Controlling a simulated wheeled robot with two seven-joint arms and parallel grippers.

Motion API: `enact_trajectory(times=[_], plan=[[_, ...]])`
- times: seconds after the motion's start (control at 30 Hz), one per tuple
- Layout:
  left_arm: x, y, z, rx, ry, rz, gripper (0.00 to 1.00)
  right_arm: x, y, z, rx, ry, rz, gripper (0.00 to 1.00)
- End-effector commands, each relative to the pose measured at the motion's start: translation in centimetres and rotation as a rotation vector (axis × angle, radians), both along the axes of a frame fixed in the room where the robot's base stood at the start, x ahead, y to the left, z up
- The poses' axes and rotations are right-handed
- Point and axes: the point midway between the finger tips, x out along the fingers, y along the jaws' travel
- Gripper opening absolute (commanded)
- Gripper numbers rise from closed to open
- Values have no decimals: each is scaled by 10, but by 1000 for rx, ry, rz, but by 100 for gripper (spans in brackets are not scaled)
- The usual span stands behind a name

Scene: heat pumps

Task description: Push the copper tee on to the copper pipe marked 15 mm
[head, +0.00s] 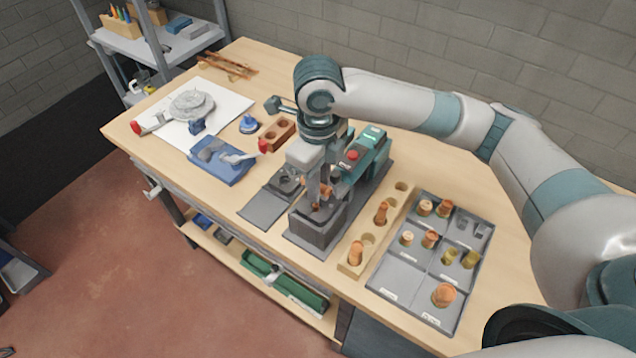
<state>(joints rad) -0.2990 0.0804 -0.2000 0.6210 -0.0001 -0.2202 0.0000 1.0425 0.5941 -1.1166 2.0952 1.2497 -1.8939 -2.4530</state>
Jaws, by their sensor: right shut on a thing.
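My right gripper (321,192) points down over a dark grey block-like fixture (318,228) near the front middle of the bench. It is shut on a small copper-coloured piece, which looks like the copper tee (323,187). The fingers hide much of it. Copper also shows just below at the top of the fixture. I cannot tell whether that is a pipe end, whether the tee touches it, or read any 15 mm mark. My left gripper is not in view.
A wooden rack (370,236) with copper pieces and a grey compartment tray (403,277) of fittings stand right of the fixture. A teal machine (371,146) with a red button is behind it. A blue tray (222,160) lies left. The bench's front left is clear.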

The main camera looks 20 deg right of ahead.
Motion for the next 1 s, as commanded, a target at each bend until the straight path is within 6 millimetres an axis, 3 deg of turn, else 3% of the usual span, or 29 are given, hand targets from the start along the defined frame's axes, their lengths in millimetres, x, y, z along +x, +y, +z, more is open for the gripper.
enact_trajectory(times=[1.0], plan=[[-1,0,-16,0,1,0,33,0,0,-30,0,0,-1,0]])
